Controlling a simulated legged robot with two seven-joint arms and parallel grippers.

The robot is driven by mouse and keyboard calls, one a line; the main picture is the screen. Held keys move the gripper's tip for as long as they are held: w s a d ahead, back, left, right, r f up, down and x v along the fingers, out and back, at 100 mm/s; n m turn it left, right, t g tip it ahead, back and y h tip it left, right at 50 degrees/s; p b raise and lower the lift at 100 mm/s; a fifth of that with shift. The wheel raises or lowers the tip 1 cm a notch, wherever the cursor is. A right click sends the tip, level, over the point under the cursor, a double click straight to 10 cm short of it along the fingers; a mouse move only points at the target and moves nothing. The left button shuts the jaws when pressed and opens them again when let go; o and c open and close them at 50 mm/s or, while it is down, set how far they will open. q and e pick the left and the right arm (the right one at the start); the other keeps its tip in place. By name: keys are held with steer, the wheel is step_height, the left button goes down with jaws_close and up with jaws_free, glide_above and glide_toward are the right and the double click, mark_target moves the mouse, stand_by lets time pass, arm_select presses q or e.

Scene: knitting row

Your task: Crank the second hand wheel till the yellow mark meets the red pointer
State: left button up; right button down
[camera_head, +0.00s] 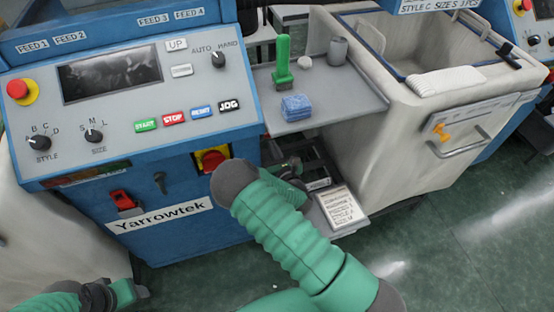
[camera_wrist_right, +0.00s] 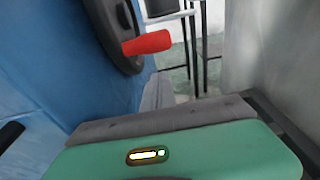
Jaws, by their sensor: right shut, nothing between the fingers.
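A dark hand wheel (camera_wrist_right: 118,38) with a red crank handle (camera_wrist_right: 147,42) stands on the side of the blue machine in the right wrist view. Only part of its rim shows. I cannot see a yellow mark or a red pointer on it. My right gripper (camera_head: 291,170) is beside the machine's right side, below the grey shelf. It is shut and empty, and the red handle is apart from it, farther ahead in the wrist view. In the head view the wheel is hidden. My left gripper (camera_head: 122,293) is at the lower left, its fingers unclear.
The blue Yarrowtek machine (camera_head: 240,100) has a red-and-yellow switch (camera_head: 212,160) near my right arm. The grey shelf (camera_head: 350,88) holds a green brush (camera_head: 283,62), a blue cloth (camera_head: 296,107) and a grey cup (camera_head: 337,50). A pale bin (camera_head: 385,130) stands right.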

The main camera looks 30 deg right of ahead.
steer(key=r, duration=0.3)
steer(key=shift+s+a, duration=0.1)
steer(key=shift+s, duration=0.2)
steer(key=r+g+p, duration=0.2)
steer(key=p, duration=0.4)
steer(key=s+r+g+y+p, duration=0.1)
steer(key=r+g+p, duration=0.1)
steer(key=p, duration=0.5)
steer(key=shift+s+a+r+g, duration=0.15)
steer(key=shift+s+g, duration=0.05)
steer(key=shift+g, duration=0.1)
